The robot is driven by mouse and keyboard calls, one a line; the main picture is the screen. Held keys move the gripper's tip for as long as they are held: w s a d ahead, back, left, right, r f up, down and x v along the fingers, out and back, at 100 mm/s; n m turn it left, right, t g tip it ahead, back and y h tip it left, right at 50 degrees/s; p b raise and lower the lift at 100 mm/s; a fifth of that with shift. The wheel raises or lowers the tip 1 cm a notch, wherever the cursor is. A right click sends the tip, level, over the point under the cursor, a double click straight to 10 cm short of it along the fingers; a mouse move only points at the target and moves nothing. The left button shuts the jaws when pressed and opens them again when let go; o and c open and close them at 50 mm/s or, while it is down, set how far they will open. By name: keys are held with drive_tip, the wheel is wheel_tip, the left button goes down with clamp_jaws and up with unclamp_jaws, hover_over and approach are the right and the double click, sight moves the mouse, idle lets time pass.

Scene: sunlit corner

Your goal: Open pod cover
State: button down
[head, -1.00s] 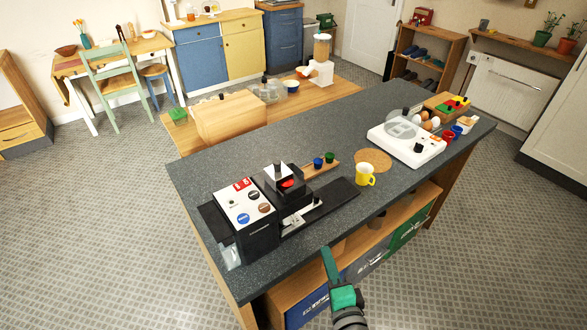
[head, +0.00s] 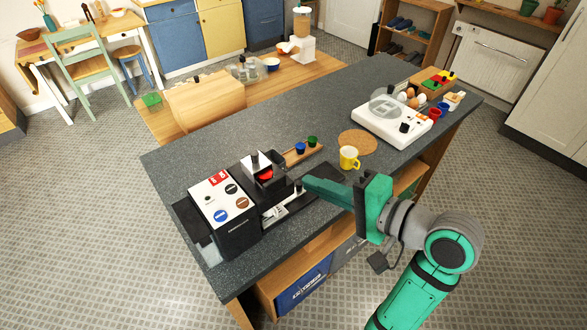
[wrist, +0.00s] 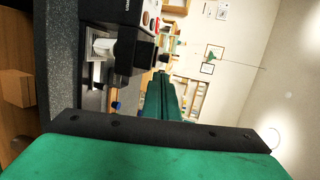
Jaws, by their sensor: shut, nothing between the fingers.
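The pod machine (head: 228,212) stands at the near left end of the dark counter. It has a white top with round coloured buttons and a black body. At its right side is a raised black block with a light top and a dark knob, which looks like the pod cover (head: 256,164); something red shows on it. I cannot tell how far the cover is open. My gripper (head: 306,184) is shut and empty, its green fingers pointing left, close to the right of this block. Contact is unclear.
A wooden holder (head: 291,160) with a blue pod (head: 300,148) and a green pod (head: 312,141) lies just behind my fingers. A white turntable-like device (head: 370,125) stands beyond.

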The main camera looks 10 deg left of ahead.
approach(258, 158)
drive_tip(key=x, duration=0.5)
drive_tip(key=shift+f, duration=0.25)
drive_tip(key=shift+a, duration=0.55)
drive_tip(key=shift+w+d, duration=0.1)
